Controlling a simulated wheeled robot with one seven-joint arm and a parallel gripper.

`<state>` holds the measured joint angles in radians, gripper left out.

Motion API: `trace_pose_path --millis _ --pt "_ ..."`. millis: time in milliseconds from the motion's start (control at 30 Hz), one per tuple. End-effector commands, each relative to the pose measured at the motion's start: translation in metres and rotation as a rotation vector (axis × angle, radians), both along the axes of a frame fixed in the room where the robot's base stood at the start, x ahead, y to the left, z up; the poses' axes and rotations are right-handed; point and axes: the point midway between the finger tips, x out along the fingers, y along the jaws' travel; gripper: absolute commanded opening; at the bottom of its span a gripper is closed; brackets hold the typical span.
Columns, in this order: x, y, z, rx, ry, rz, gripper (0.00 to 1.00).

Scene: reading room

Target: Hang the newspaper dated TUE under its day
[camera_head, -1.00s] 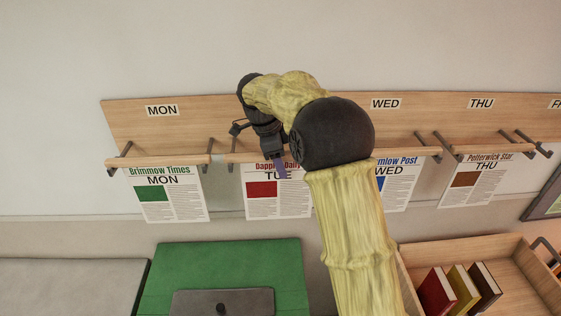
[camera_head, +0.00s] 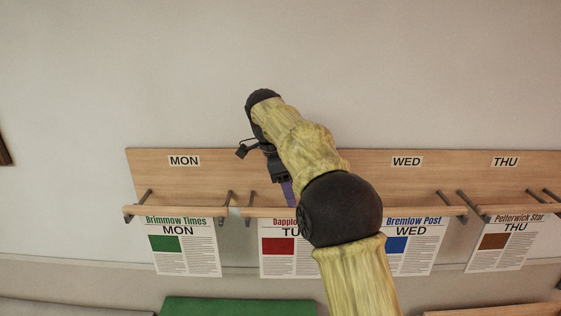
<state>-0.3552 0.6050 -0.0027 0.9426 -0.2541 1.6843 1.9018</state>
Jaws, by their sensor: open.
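The newspaper dated TUE (camera_head: 280,266), with a red picture block, hangs from a wooden rod on the wall rack (camera_head: 212,165). It is between the MON newspaper (camera_head: 186,259) and the WED newspaper (camera_head: 418,262). The rack's day label above it is hidden behind my arm. My gripper (camera_head: 289,203) is open, in front of the rack, just above the TUE newspaper's top edge. It looks empty, and its fingertips are partly hidden. My arm also covers the right part of the TUE newspaper.
The THU newspaper (camera_head: 502,246) hangs at the right from its own rod. Metal brackets hold the rods out from the board. A green surface (camera_head: 235,307) and a wooden edge (camera_head: 490,309) show at the bottom. The wall above is bare.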

Motion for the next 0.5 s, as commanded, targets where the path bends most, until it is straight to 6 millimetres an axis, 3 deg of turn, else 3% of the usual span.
trace_pose_path --millis 500 --pt "0.001 0.017 0.063 0.001 -0.001 -0.001 0.45"
